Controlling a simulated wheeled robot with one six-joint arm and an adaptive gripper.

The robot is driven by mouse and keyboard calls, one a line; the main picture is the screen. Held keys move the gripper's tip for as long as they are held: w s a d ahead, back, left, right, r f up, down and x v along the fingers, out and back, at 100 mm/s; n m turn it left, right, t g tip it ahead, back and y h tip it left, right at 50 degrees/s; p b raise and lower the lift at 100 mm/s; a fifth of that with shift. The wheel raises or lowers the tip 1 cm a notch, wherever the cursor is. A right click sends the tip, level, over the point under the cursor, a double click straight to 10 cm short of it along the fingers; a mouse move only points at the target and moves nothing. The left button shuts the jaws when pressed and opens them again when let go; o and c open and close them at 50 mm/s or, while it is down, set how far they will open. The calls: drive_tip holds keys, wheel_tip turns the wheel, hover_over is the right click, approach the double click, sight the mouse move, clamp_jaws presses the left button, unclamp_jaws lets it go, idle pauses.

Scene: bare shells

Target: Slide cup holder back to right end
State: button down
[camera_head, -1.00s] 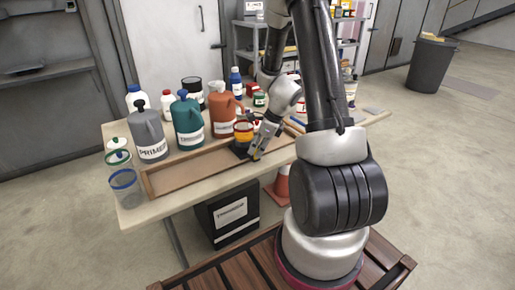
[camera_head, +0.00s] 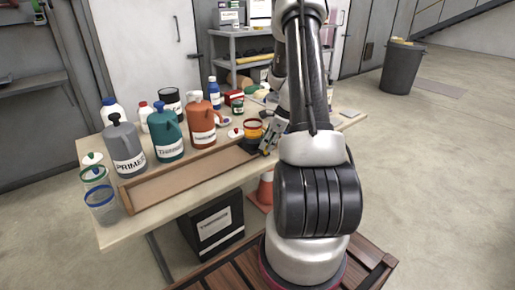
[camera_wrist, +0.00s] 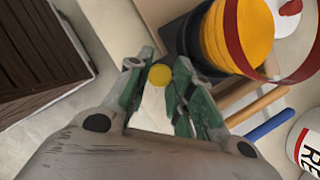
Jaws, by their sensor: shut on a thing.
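The cup holder (camera_head: 247,146) is a small black piece in the long wooden tray, right of the tray's middle. In the wrist view the black holder (camera_wrist: 178,34) and yellow cup (camera_wrist: 238,38) are at top right, cut off by the frame. My gripper (camera_head: 268,140) is at the holder's right front side. In the wrist view my gripper (camera_wrist: 158,90) is shut on a small part with a round yellow end (camera_wrist: 159,76), beside the holder. My arm hides the tray's right end.
The wooden tray (camera_head: 185,178) is empty left of the holder. Behind it stand grey (camera_head: 125,150), teal (camera_head: 165,136) and orange (camera_head: 200,125) jugs. Jars (camera_head: 101,205) stand at the table's left corner. In the wrist view, a blue-tipped stick (camera_wrist: 268,127) and white container (camera_wrist: 308,140) lie near.

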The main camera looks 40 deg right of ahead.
drive_tip(key=shift+d, duration=1.05)
drive_tip(key=c, duration=1.3)
unclamp_jaws()
drive_tip(key=shift+d, duration=0.1)
drive_tip(key=shift+o, duration=0.2)
drive_tip(key=shift+r, duration=0.1)
drive_tip(key=v, duration=1.1)
drive_tip(key=shift+r, duration=0.35)
drive_tip(key=shift+s, duration=0.15)
